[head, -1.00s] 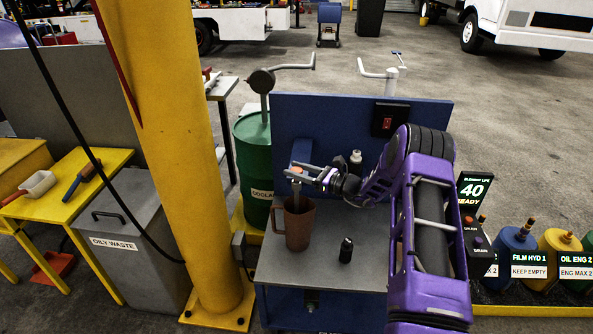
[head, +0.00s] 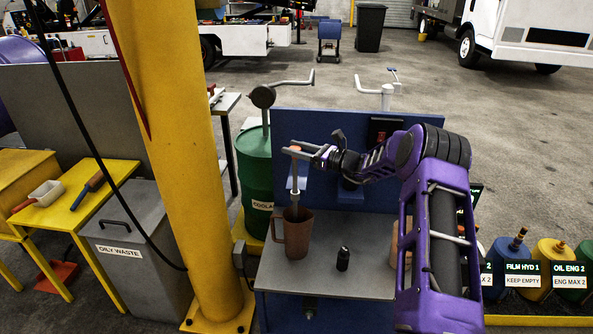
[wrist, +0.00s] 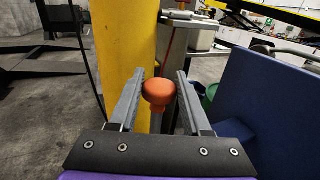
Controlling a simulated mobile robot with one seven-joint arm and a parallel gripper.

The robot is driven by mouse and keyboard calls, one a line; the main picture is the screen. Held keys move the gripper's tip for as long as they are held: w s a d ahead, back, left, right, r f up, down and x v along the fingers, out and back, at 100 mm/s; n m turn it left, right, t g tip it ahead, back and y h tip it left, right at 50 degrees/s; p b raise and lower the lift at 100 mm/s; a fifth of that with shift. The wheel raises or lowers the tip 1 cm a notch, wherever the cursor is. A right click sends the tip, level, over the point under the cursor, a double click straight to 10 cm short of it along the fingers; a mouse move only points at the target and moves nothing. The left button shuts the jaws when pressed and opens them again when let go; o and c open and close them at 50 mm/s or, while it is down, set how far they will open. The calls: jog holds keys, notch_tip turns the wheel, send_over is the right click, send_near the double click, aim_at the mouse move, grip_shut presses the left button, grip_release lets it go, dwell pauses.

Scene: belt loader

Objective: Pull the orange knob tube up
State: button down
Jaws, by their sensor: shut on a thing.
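The orange knob (head: 296,149) tops a slim grey tube (head: 295,190) standing upright over the brown jug (head: 297,240). The tube's lower end is at the jug's mouth; how far it reaches inside is hidden. My gripper (head: 303,152) is shut on the orange knob tube at its top, well above the jug. In the wrist view the orange knob (wrist: 158,92) sits between the two grey fingers (wrist: 157,88), near their tips.
The jug stands on a grey bench top (head: 320,280) beside a small black bottle (head: 343,259). A blue panel (head: 350,125) rises behind. A yellow post (head: 180,170) stands close on the left, with a green drum (head: 254,175) behind the bench. Open air lies above the knob.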

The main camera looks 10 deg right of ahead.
notch_tip(320, 180, up, 10)
jog(key=p, duration=0.3)
jog(key=shift+w, duration=0.1)
jog(key=shift+c, duration=1.8)
grip_release()
jog(key=shift+s+d+f, duration=0.1)
jog(key=shift+s+d, duration=0.1)
jog(key=v, duration=1.7)
